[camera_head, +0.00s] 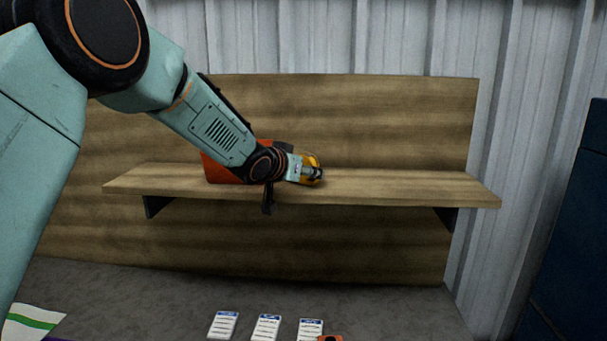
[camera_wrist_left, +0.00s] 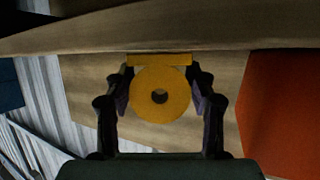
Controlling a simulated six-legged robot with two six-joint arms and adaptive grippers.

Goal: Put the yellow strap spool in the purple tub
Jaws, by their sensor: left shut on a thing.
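The yellow strap spool (camera_head: 313,161) is at the wooden shelf, right of a red-orange box. In the left wrist view the spool (camera_wrist_left: 174,79) shows as a round disc with a dark central hole and a flat yellow strip at its top. My left gripper (camera_head: 308,173) is shut on it. In the wrist view its two dark fingers (camera_wrist_left: 160,98) press on either side of the disc. I cannot tell whether the spool touches the shelf. A thin purple edge (camera_head: 52,339) shows at the bottom left of the head view; it may be the purple tub, mostly out of frame. My right gripper is out of view.
The wooden shelf (camera_head: 400,185) has a tall back panel and dark brackets. The red-orange box (camera_head: 222,170) stands on it, partly behind my left arm; it also shows in the wrist view (camera_wrist_left: 280,110). Several white cards (camera_head: 267,328) and an orange object (camera_head: 330,338) lie at the bottom. A dark blue cabinet (camera_head: 575,230) is at right.

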